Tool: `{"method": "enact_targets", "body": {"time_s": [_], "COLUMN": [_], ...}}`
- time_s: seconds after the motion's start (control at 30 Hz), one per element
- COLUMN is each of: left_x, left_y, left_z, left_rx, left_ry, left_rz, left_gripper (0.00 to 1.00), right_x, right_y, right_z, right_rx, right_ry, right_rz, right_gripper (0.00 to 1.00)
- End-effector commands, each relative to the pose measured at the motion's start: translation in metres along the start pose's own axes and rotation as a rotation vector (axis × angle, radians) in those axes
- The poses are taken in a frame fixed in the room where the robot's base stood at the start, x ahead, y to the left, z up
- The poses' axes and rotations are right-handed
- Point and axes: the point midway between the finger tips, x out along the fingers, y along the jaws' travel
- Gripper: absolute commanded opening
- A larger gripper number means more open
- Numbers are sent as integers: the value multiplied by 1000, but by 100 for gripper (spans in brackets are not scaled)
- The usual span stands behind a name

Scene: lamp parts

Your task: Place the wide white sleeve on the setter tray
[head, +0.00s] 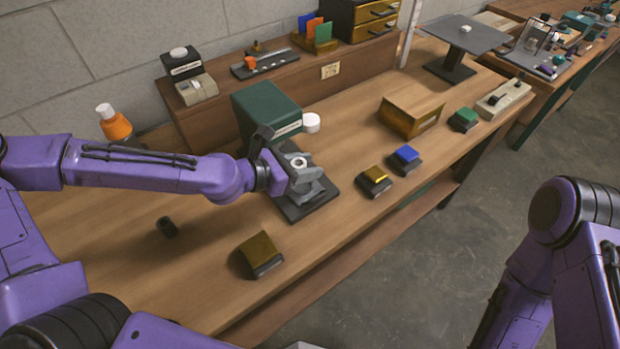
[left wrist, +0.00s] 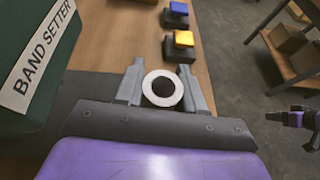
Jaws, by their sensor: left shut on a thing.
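My left gripper (head: 303,172) is shut on the white sleeve (head: 299,162), a thick ring with a dark round hole. In the left wrist view the sleeve (left wrist: 162,89) sits between the two grey fingers (left wrist: 162,92). The gripper is over the dark setter tray (head: 292,212), in front of the green band setter (head: 266,108). The gripper hides part of the tray, and I cannot tell whether the sleeve touches it. The setter's label (left wrist: 36,68) shows at the left wrist view's left. My right gripper (left wrist: 276,117) is small and distant there.
A white round piece (head: 312,122) is beside the green box. A yellow-topped block (head: 373,181), a blue-topped block (head: 405,160) and a brown-gold block (head: 260,254) stand along the table's front. A small black cylinder (head: 167,227) is at the left.

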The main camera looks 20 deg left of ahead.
Motion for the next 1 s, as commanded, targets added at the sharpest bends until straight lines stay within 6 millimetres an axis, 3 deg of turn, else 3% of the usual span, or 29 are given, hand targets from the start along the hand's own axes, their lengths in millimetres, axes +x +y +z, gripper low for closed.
{"method": "enact_targets", "body": {"time_s": [0.1, 0.27, 0.4, 0.87, 0.9, 1.0], "left_x": [18, 33, 45, 49, 49, 48], "left_y": [10, 20, 21, 22, 22, 22], "left_z": [-16, -25, -46, -57, -55, -55], "left_rx": [-2, -2, -4, -1, -1, -1], "left_ry": [4, 3, 4, 0, 1, 1], "left_rz": [1, 2, 0, 2, 1, 1], "left_gripper": [4, 4, 4, 4, 49, 49], "right_x": [8, 11, 17, 22, 20, 20], "right_y": [0, -1, -1, -2, -1, -1], "right_z": [4, 5, 7, 10, 9, 9], "right_rx": [-1, -1, 0, -1, -1, 0], "right_ry": [-2, -1, -1, -1, -1, -1], "right_rz": [1, 1, 1, 1, 1, 1], "right_gripper": [43, 43, 43, 43, 43, 43]}}
